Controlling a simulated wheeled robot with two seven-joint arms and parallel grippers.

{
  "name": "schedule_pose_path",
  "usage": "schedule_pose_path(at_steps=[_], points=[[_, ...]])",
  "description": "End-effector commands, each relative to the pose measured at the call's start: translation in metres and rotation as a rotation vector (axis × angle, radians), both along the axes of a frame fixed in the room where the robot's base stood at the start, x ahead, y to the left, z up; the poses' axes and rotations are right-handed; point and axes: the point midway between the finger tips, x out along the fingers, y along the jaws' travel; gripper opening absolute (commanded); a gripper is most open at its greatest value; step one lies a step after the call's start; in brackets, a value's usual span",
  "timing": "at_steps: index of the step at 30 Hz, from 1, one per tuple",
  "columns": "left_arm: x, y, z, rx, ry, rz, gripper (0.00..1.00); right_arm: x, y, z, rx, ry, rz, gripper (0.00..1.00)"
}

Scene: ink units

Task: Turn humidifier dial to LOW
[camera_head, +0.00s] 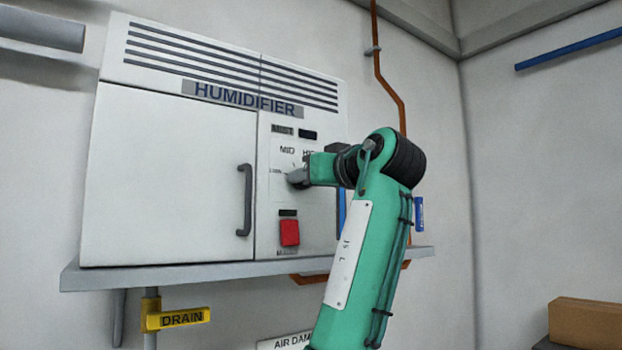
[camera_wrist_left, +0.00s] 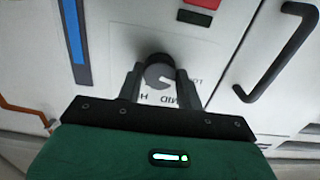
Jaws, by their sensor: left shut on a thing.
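The humidifier (camera_head: 165,180) is a white cabinet on a wall shelf, with its name on a plate near the top. My left gripper (camera_head: 297,179) reaches in from the right in the head view and is at the dial. In the wrist view, the fingers of my left gripper (camera_wrist_left: 158,82) are on both sides of the dial, shut on it. I cannot tell exactly which label the dial points at. My right gripper is not in view.
A red switch (camera_head: 289,233) is below the dial. A dark door handle (camera_head: 245,200) stands out to the left. The grey shelf (camera_head: 185,273) runs underneath, with a yellow DRAIN valve (camera_head: 175,319) below it. A cardboard box (camera_head: 586,324) is at lower right.

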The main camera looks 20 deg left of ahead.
Motion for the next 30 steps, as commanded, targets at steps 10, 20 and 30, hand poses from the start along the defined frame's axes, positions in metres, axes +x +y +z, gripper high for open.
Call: schedule_pose_path(at_steps=[10,20,30], points=[[0.000,0.000,-0.001,-0.001,0.000,-0.001,0.46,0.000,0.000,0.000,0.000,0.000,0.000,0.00],[0.000,0.000,0.000,0.000,0.000,-0.001,0.58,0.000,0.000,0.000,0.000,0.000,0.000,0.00],[-0.029,-0.039,-0.005,0.002,-0.004,-0.004,0.58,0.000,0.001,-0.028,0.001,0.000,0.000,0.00]])
